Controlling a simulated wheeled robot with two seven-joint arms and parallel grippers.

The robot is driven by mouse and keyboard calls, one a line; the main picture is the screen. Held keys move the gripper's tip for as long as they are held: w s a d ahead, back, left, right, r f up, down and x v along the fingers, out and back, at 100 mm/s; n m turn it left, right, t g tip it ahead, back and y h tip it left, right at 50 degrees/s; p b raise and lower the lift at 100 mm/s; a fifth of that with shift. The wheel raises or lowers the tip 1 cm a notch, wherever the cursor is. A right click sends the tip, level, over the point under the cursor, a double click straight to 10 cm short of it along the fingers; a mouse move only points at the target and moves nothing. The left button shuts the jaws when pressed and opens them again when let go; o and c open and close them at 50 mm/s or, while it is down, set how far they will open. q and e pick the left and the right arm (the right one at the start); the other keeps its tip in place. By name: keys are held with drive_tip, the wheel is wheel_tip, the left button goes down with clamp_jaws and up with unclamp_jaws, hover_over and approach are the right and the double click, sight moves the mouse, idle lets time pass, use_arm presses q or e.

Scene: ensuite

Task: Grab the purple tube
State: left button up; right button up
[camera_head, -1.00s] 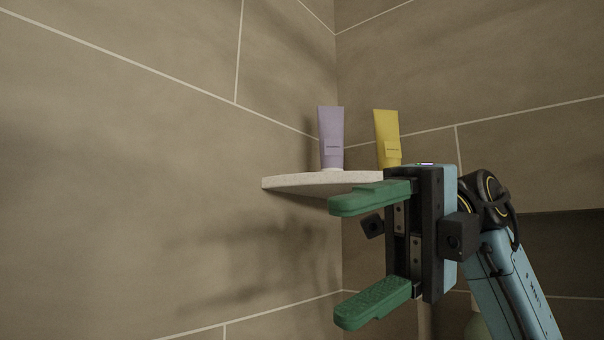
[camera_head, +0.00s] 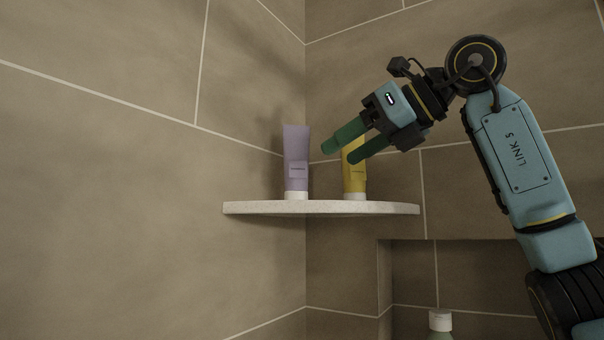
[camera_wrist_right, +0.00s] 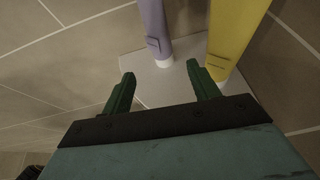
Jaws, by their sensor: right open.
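The purple tube (camera_head: 296,160) stands upright, white cap down, on the left part of a pale corner shelf (camera_head: 320,208). My right gripper (camera_head: 345,151) is open and empty above the shelf, to the right of the purple tube and in front of the yellow tube, partly hiding it. In the right wrist view, the purple tube (camera_wrist_right: 155,30) is ahead of the open fingers (camera_wrist_right: 160,85), roughly between their lines and beyond their tips. The right finger's tip is close to the yellow tube's cap; I cannot tell if they touch. My left gripper is out of view.
The yellow tube (camera_head: 355,179) stands on the shelf just right of the purple tube; it also shows in the right wrist view (camera_wrist_right: 233,32). Tiled walls meet behind the shelf. A bottle with a white cap (camera_head: 440,321) stands lower right by a wall recess. The shelf's left end is clear.

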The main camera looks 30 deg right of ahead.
sight(305, 174)
drive_tip(key=p+x, duration=0.1)
drive_tip(key=x, duration=0.5)
drive_tip(key=shift+w+a+f, duration=0.15)
drive_tip(key=shift+w, duration=0.1)
drive_tip(key=p+x, duration=0.1)
drive_tip(key=x, duration=0.1)
drive_tip(key=p+x, duration=0.1)
drive_tip(key=x, duration=0.2)
drive_tip(key=shift+w, duration=0.3)
drive_tip(key=shift+s, duration=0.1)
drive_tip(key=shift+c, duration=0.7)
drive_tip(key=shift+r, duration=0.2)
drive_tip(key=c, duration=1)
